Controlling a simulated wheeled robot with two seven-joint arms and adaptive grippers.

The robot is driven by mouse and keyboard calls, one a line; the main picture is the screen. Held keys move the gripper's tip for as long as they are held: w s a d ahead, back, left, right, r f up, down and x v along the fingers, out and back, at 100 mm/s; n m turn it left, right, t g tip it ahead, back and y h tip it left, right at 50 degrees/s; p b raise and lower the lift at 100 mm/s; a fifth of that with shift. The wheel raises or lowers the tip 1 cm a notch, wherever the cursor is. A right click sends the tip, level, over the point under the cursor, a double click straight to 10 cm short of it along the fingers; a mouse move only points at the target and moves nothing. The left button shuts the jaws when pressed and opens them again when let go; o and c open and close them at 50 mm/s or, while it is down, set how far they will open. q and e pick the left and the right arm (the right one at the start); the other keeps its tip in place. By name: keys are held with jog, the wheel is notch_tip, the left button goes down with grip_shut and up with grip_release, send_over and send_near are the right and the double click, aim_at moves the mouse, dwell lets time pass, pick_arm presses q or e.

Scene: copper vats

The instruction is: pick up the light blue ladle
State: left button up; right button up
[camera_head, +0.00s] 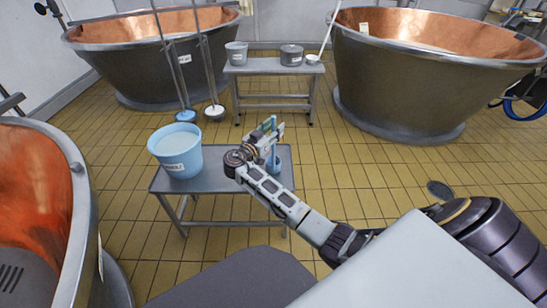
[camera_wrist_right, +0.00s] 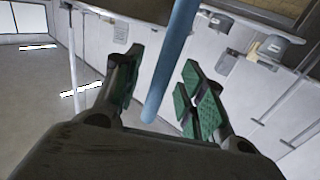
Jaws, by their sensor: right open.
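The light blue ladle (camera_head: 274,163) is at the right end of the small steel table, mostly hidden behind my right gripper in the head view. In the right wrist view its light blue handle (camera_wrist_right: 170,65) runs between the two green-padded fingers. My right gripper (camera_head: 271,131) is open around the handle, and gaps show beside both pads in the wrist view (camera_wrist_right: 158,85). The ladle's lower end is not clear. My left gripper is not in view.
A light blue labelled bucket (camera_head: 190,162) stands on the left of the small steel table (camera_head: 215,184). Copper vats (camera_head: 120,72) surround the tiled floor. Long tools (camera_head: 187,115) lean at the left vat. A back bench (camera_head: 272,70) holds a grey bucket and pot.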

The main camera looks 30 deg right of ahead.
jog(key=shift+w+d, duration=0.1)
jog(key=shift+d, duration=0.1)
jog(key=shift+c, duration=0.5)
grip_shut()
